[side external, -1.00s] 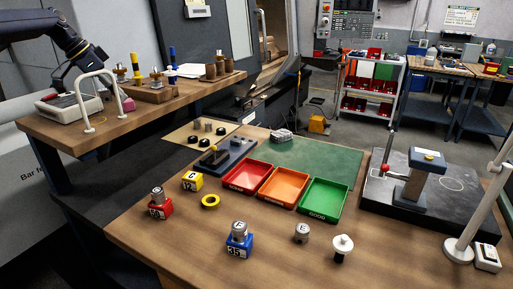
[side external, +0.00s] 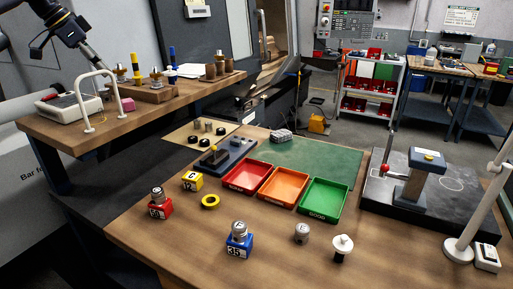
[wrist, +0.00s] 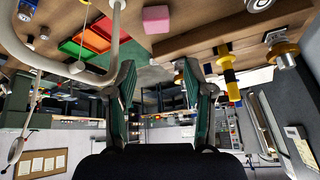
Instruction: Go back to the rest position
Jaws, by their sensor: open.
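My gripper (wrist: 155,72) is open in the wrist view, with its two fingers apart and nothing between them. In the side external view my arm reaches in at the upper left, above the raised wooden shelf (side external: 150,118). The small fingertips are hard to make out there. The pink block (side external: 126,104) lies on the shelf beside the white bent-tube stand (side external: 88,104). In the wrist view the pink block (wrist: 157,19) and the white tube (wrist: 115,22) show near the top, and the tube passes close to the left finger.
Below are red (side external: 246,178), orange (side external: 283,187) and green (side external: 323,203) trays on the bench. The space over the bench is clear.

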